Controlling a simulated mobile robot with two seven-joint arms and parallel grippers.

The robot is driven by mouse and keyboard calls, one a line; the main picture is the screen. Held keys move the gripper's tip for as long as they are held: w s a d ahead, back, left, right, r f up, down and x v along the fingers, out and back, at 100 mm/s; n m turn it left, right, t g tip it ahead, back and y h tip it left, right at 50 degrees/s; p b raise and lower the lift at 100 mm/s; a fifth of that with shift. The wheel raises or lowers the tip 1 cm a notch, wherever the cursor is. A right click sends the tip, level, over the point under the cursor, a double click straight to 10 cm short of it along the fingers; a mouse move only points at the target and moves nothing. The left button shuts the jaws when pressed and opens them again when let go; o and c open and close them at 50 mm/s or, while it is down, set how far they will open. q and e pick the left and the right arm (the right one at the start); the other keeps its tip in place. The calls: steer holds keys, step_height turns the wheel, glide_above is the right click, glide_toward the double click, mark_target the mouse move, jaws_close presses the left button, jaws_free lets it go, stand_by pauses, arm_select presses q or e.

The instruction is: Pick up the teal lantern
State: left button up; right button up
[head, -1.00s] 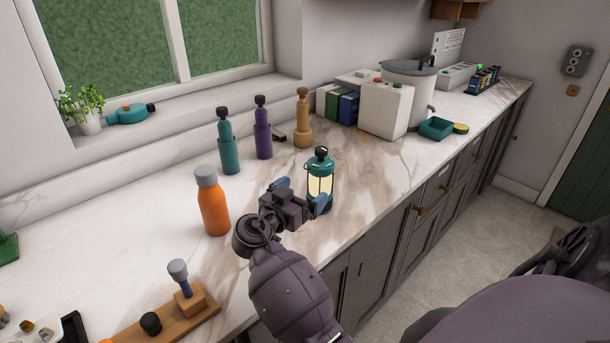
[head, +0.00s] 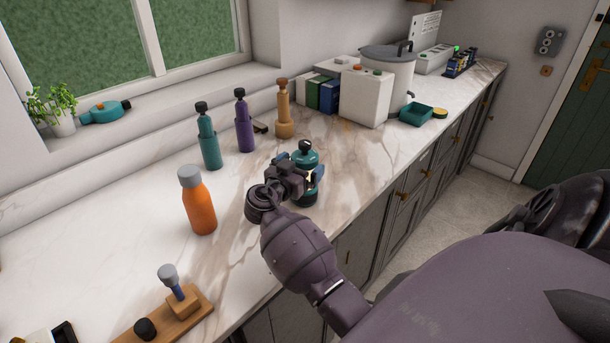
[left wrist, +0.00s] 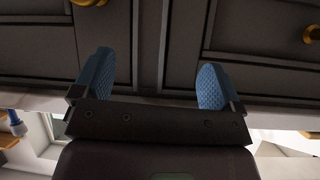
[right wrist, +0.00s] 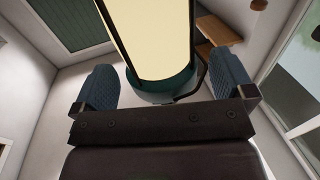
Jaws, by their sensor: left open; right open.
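The teal lantern (head: 306,158) stands upright on the marble counter, its dark top knob clear and its middle partly hidden by my right gripper (head: 302,171). In the right wrist view, the lantern's pale lit pane (right wrist: 155,38) and a teal end part lie between the two blue fingers of my right gripper (right wrist: 164,82). The fingers are open, with a visible gap on each side of the lantern. My left gripper (left wrist: 156,78) is open and empty, facing dark cabinet fronts; it is not in the head view.
An orange bottle (head: 200,205) stands left of my right gripper. Teal (head: 208,145), purple (head: 244,128) and tan (head: 284,115) bottles stand behind. The counter's front edge runs close by the lantern.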

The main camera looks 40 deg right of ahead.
steer(key=shift+x, duration=1.1)
steer(key=c, duration=1.4)
